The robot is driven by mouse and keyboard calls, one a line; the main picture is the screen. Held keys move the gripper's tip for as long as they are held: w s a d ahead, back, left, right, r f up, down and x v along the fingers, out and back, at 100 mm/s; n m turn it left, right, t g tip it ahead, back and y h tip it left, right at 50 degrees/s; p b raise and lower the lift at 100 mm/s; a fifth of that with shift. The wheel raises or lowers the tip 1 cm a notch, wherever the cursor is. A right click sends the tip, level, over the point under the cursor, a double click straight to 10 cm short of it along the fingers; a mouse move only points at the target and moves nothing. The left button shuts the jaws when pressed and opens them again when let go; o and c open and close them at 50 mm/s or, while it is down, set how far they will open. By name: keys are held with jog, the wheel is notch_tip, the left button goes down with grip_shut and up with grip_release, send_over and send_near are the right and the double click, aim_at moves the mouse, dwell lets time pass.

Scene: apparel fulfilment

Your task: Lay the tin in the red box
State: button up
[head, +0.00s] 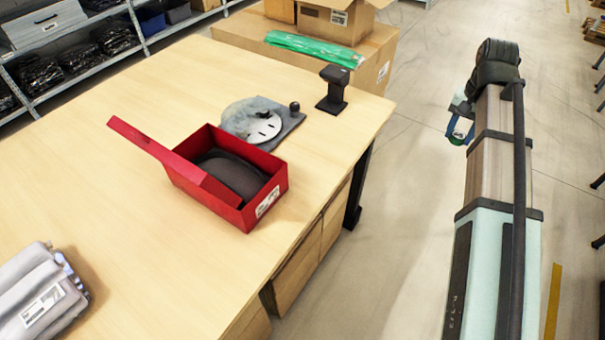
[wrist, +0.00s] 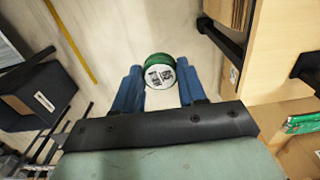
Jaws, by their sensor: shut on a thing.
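The tin (wrist: 160,74) is round and green with a white, black-printed label on its end. It sits between the two blue fingers of my gripper (wrist: 158,82) in the wrist view. In the head view my gripper (head: 461,126) hangs over the floor, right of the table and clear of it; the tin is mostly hidden there. The red box (head: 266,203) stands open on the table in the head view, its lid raised at the left. A dark rounded item (head: 232,176) lies inside it. My gripper is well apart from the box.
Behind the box are a grey plate with a round disc (head: 262,124) and a black stand (head: 333,90). Grey bagged clothing (head: 40,291) lies at the table's near left. A cardboard box with a green packet (head: 314,49) stands beyond the table. The table's left middle is bare.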

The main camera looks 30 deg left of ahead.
jog(key=s+a+f+n, duration=0.1)
jog(key=s+a, duration=0.2)
jog(key=a, duration=0.5)
jog(key=s+a+f+n, duration=0.1)
jog(key=s+a+n, duration=0.1)
jog(key=a, duration=0.5)
jog(key=m, duration=0.5)
send_over(235, 177)
notch_tip(235, 177, down, 8)
jog(key=shift+s+f, duration=0.1)
jog(key=shift+f, duration=4.65)
jog(key=shift+f, duration=0.15)
jog(key=o, duration=1)
jog(key=shift+o, duration=0.2)
